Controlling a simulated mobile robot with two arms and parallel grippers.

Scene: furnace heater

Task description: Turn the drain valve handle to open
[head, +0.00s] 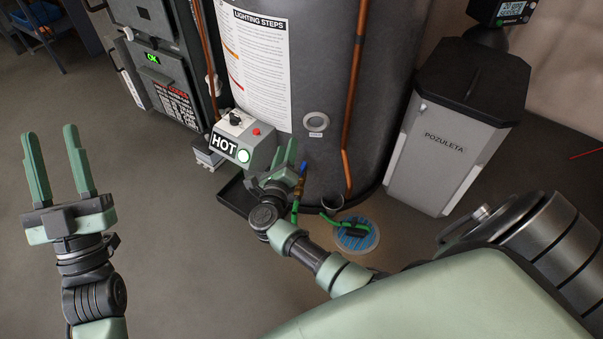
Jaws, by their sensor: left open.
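The drain valve (299,185) is a small brass fitting low on the front of the dark grey tank (335,75). Its small blue handle (303,168) shows just right of my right gripper's fingers. My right gripper (285,152) is at the valve, fingers pointing up in the picture and seen nearly edge-on. I cannot tell whether they touch the handle or how far apart they are. The gripper and wrist hide part of the valve. My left gripper (57,148) is open and empty, over the floor at the far left, away from the tank.
A control box labelled HOT (243,140) sits just left of my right gripper. A green hose (328,220) leads to a round floor drain (356,236). A white POZULETA bin (446,145) stands right. The left floor is clear.

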